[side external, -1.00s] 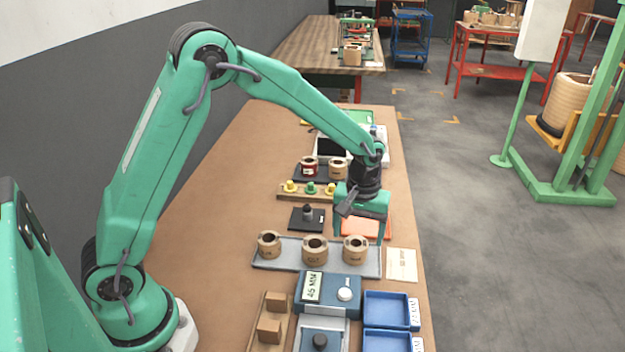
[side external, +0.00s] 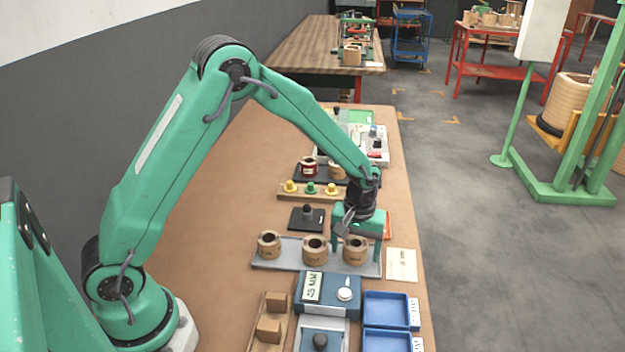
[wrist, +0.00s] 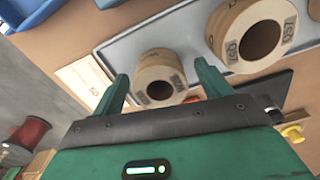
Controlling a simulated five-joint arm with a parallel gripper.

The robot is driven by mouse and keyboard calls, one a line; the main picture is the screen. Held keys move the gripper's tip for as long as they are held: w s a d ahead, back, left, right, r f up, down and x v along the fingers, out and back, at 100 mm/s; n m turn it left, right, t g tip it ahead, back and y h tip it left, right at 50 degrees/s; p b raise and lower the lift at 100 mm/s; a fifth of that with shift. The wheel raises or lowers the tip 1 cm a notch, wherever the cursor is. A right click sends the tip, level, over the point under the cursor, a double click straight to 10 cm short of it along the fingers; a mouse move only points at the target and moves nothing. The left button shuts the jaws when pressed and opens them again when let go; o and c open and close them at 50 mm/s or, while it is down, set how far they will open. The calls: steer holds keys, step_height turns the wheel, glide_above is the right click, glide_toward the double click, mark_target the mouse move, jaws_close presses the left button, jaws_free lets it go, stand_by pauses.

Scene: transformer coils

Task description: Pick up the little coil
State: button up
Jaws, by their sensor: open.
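Three tan coils stand in a row on a grey tray (side external: 284,262): a left coil (side external: 268,246), a middle coil (side external: 315,251) and a right coil (side external: 355,251). My gripper (side external: 358,247) is open above and just behind the right coil. In the wrist view, my gripper's two green fingers (wrist: 160,88) point toward this coil (wrist: 160,70), which shows between them, and nothing is held. A larger-looking coil (wrist: 251,32) stands beside it in the wrist view. I cannot tell whether a finger touches the coil.
A blue gauge block with a display (side external: 326,290) and blue bins (side external: 386,309) stand in front of the tray. A paper card (side external: 401,264) lies to its right. A dark plate with a peg (side external: 307,217) and a rack of yellow and green knobs (side external: 311,190) stand behind.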

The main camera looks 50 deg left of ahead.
steer(key=c, duration=1.1)
steer(key=shift+c, duration=0.2)
steer(key=shift+r, duration=0.2)
steer(key=shift+r, duration=0.65)
step_height(320, 180, up, 2)
steer(key=shift+r, duration=0.15)
steer(key=s+d+r, duration=0.7)
steer(key=d, duration=0.2)
steer(key=shift+s, duration=0.15)
